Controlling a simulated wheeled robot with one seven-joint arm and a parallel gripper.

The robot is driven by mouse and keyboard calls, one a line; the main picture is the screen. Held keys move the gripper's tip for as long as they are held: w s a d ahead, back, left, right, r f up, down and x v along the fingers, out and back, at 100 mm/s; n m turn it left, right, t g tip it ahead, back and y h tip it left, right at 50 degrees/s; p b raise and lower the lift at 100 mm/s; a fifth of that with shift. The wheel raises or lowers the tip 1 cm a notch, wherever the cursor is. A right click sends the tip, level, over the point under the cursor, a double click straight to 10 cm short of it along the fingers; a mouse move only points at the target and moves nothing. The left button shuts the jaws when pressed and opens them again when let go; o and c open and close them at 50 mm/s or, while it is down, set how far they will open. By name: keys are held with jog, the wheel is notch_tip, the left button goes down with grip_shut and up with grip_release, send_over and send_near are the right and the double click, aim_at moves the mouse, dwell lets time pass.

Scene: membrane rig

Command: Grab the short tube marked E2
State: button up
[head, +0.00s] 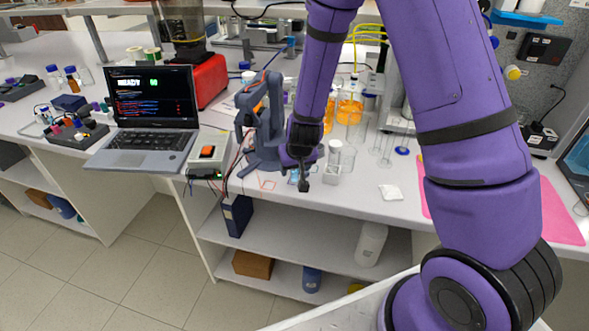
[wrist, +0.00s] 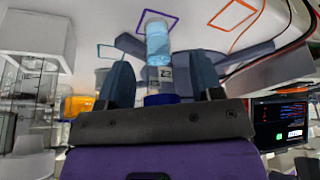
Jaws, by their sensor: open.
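A short clear tube (wrist: 157,45) with pale blue contents shows in the wrist view. A white label on it carries dark characters that look like E2 but are small and turned. A dark blue cap (wrist: 161,99) shows at its near end, partly behind my gripper's body. My gripper (wrist: 160,62) is open, with one finger on each side of the tube and visible gaps between. In the head view my gripper (head: 304,180) is low over the bench's front edge, beside the blue-grey rig. The tube is hard to make out there.
The blue-grey rig (head: 265,135) stands close left of my gripper. A laptop (head: 150,108) is farther left. Coloured outlines, including a purple one (wrist: 232,14), mark the bench.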

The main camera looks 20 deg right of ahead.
jog(key=shift+w+f, duration=0.1)
jog(key=shift+f, duration=0.2)
jog(key=c, duration=0.9)
jog(key=shift+c, duration=0.2)
